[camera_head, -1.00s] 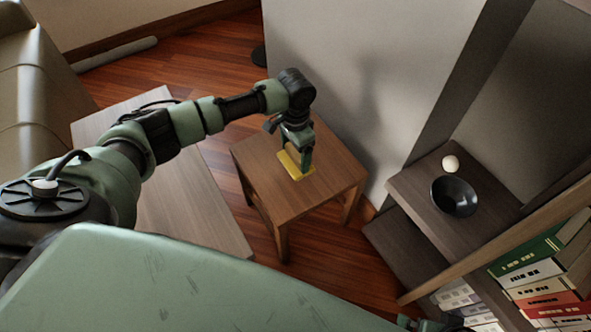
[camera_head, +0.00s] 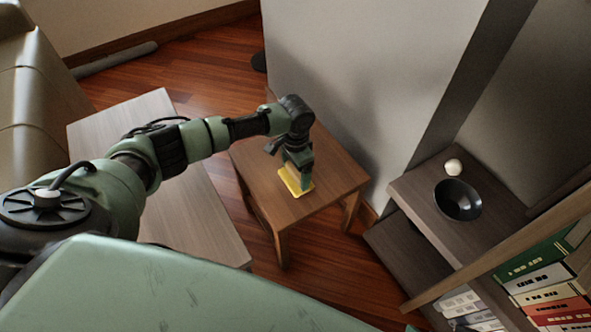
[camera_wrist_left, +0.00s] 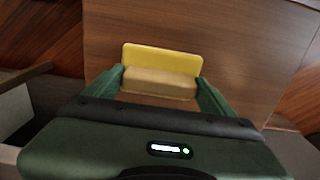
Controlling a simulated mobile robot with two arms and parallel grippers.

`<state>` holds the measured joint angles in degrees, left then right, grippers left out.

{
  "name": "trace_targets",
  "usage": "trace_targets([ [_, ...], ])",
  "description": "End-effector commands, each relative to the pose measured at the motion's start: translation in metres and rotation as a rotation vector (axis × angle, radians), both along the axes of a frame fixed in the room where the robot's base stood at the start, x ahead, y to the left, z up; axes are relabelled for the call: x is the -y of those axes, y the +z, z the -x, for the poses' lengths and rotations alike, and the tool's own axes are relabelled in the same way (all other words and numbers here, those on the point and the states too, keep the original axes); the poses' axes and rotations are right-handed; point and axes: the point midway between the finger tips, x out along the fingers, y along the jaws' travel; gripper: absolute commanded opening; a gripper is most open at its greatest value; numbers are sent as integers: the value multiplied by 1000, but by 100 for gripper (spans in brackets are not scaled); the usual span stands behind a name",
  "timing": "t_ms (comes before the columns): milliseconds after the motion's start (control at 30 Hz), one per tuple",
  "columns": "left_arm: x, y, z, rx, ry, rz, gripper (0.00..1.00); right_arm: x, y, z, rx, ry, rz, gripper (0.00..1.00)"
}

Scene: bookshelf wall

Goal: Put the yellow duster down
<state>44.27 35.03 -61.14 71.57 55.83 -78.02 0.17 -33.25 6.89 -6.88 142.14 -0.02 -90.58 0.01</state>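The yellow duster (camera_head: 296,181) has a flat yellow part and a paler tan block. It is at the top of the small wooden table (camera_head: 335,178), under my left gripper (camera_head: 300,168). In the left wrist view the duster (camera_wrist_left: 160,58) is between the green fingers of my left gripper (camera_wrist_left: 160,84), which sit close against the two ends of the tan block. The fingers look shut on it. Any small gap under the duster is hard to judge. My right gripper is not clearly in view.
A grey-brown low table (camera_head: 205,235) lies under my left arm. A wall (camera_head: 340,80) stands right behind the small table.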

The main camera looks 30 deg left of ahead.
Motion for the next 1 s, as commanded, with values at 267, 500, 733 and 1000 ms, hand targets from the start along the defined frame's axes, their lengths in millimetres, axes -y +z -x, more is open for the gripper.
trace_targets([
  [267,0,1,0,0,0,0,100,0,0,0,-1,0,0,100],
  [500,0,26,0,1,0,0,100,0,10,0,-1,0,0,100],
  [733,0,70,-1,3,0,2,100,-2,-33,-12,-26,3,0,100],
  [1000,0,112,0,1,0,1,100,-4,-82,-16,-50,7,1,100],
])
